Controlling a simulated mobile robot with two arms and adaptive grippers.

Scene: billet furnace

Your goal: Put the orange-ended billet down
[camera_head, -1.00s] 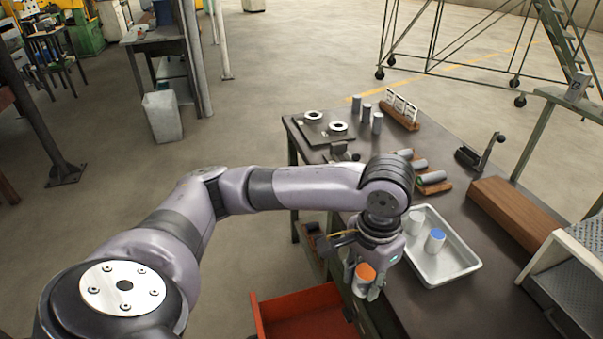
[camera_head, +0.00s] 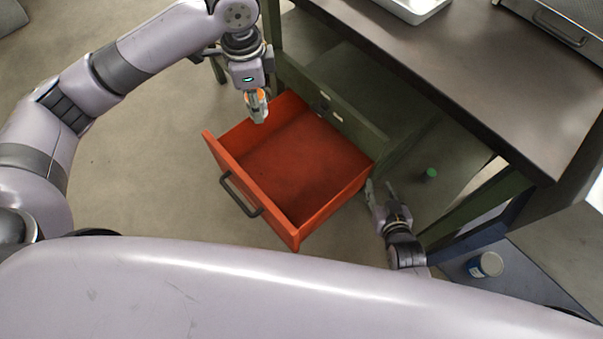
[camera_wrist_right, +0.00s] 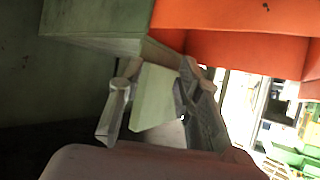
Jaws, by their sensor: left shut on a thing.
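The orange-ended billet (camera_head: 262,95) is in my left gripper (camera_head: 257,114), in the head view. The gripper points down and is shut on the billet, with its fingers covering much of it. It hangs at the left back corner of the open red drawer (camera_head: 300,160); its exact height is unclear. The drawer's visible floor is bare.
The dark-topped green bench (camera_head: 470,70) stands behind and right of the drawer. A metal tray (camera_head: 425,12) lies on it. A small green-topped cylinder (camera_head: 430,174) stands below the bench. A blue and white can (camera_head: 487,264) is at the lower right. The drawer handle (camera_head: 236,196) sticks out in front.

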